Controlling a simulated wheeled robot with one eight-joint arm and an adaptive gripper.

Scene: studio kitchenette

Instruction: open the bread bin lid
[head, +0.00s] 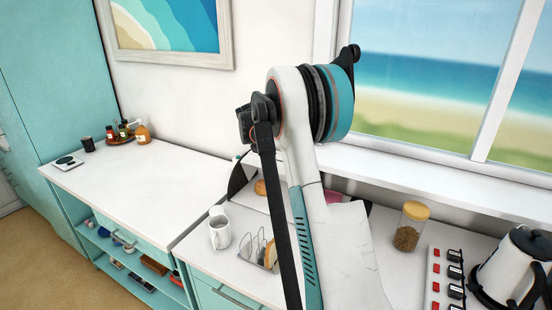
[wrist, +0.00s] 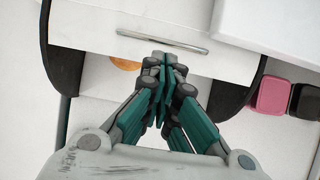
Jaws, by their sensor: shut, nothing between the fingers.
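The bread bin shows in the wrist view with black curved side panels (wrist: 64,60) and a white lid (wrist: 130,18) carrying a silver bar handle (wrist: 162,41). An opening shows below the lid edge, with part of an orange-brown bread item (wrist: 125,64) inside, so the lid stands at least partly open. My gripper (wrist: 162,64) is shut and empty, its tips just below the handle; I cannot tell whether they touch the lid. In the head view my arm hides most of the bin; a black side (head: 237,180) and the bread (head: 260,187) show.
A white mug (head: 220,232) and a wire toast rack (head: 257,247) stand left of my arm. A glass jar (head: 410,226), a red-and-white rack (head: 446,278) and a kettle (head: 514,265) stand right. A pink container (wrist: 271,95) sits beside the bin. The left counter (head: 150,190) is mostly clear.

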